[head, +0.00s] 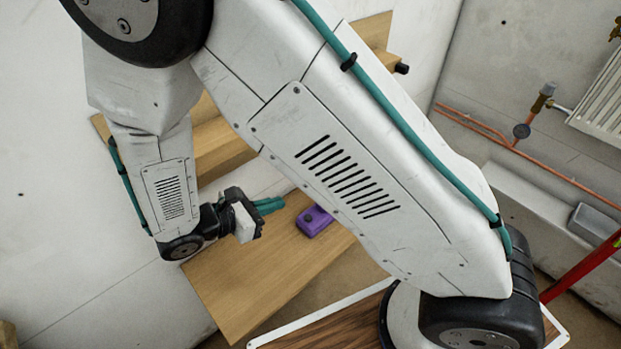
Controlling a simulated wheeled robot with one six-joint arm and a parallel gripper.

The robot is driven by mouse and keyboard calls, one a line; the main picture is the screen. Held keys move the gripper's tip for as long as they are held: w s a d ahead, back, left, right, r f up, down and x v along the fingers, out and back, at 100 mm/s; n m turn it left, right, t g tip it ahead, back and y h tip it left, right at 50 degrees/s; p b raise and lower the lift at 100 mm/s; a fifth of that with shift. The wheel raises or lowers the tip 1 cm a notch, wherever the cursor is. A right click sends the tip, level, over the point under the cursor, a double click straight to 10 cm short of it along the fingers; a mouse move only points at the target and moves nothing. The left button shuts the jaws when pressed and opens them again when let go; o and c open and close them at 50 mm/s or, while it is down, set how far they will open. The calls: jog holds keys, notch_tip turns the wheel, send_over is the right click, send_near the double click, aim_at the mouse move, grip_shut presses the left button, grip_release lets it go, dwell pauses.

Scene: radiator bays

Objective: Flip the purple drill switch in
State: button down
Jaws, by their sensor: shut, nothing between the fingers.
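The purple drill (313,221) shows in the head view on a light wooden board, just right of the picture's middle-left. Only a small purple body with a dark spot on top shows, and I cannot make out the switch position. My gripper (270,205) has teal fingers and is shut and empty. Its fingertips point right, toward the purple body, a short way to its upper left. I cannot tell whether they touch it or how high they are above the board. My arm's large white link covers the area right of the drill.
The wooden board (245,280) is otherwise bare at its front. More wooden shelving (220,140) stands behind my arm. At the right are copper pipes (470,122), a white radiator (602,100), a grey box (592,222) and a red bar (585,267).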

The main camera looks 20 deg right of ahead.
jog(key=shift+w+a+n+t, duration=0.25)
jog(key=shift+w+n+t, duration=0.1)
jog(key=shift+w, duration=0.15)
jog(key=shift+w+a+n+t, duration=0.2)
jog(key=shift+w+n+t, duration=0.15)
jog(key=shift+w, duration=0.1)
jog(key=shift+d, duration=0.1)
jog(key=r+x, duration=0.1)
jog(key=x, duration=1.2)
jog(key=shift+d, duration=0.55)
jog(key=shift+w, duration=0.1)
